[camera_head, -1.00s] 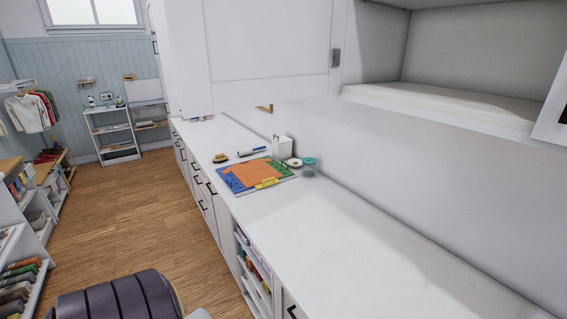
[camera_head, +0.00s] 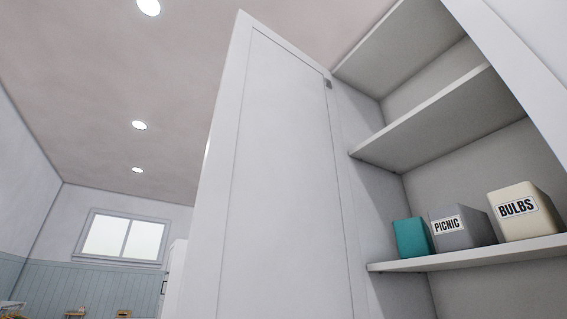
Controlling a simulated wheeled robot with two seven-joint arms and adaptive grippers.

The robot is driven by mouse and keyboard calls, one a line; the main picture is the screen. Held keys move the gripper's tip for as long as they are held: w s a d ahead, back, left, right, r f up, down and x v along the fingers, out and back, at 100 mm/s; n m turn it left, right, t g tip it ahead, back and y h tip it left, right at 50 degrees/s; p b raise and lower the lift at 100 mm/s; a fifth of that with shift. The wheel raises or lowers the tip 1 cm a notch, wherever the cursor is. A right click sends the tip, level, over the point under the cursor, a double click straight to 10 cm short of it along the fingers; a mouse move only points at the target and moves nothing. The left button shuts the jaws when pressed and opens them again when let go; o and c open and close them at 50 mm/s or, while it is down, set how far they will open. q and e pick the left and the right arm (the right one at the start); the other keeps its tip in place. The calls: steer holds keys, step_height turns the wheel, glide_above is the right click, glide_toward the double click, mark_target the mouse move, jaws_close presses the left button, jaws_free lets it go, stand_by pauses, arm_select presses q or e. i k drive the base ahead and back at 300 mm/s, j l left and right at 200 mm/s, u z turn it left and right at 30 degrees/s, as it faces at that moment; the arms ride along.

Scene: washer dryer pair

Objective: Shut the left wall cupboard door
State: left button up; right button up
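The left wall cupboard door (camera_head: 276,190) is a tall white panel with a recessed frame. It stands open, swung out from the left side of the cupboard, with a small grey hinge near its top right edge. The wall cupboard (camera_head: 405,142) is open to its right and shows pale shelves. Its lower shelf holds a teal box (camera_head: 411,238), a grey box labelled PICNIC (camera_head: 462,227) and a cream box labelled BULBS (camera_head: 525,211). The door's lower end is out of the picture. Neither of my grippers is in view.
A white panel (camera_head: 515,55) crosses the upper right corner, apparently the other cupboard door. The ceiling (camera_head: 90,70) has round lights. A window (camera_head: 122,237) is in the far wall at left. The space left of the door looks clear.

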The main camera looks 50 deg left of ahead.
mark_target(274, 233)
steer(key=k+j+z, duration=0.1)
steer(key=j, duration=0.35)
steer(key=k+j+z, duration=0.1)
steer(key=j, duration=0.3)
steer(key=k+j+z, duration=0.1)
steer(key=j, duration=0.3)
steer(key=k+j, duration=0.15)
steer(key=j, duration=0.25)
steer(key=k+j+z, duration=0.15)
steer(key=j, duration=0.25)
steer(key=k+j+z, duration=0.1)
steer(key=j, duration=0.3)
steer(key=k+j+z, duration=0.1)
steer(key=k+j, duration=0.15)
steer(key=j, duration=0.15)
steer(key=k+j+z, duration=0.1)
steer(key=j, duration=0.25)
steer(key=k, duration=0.05)
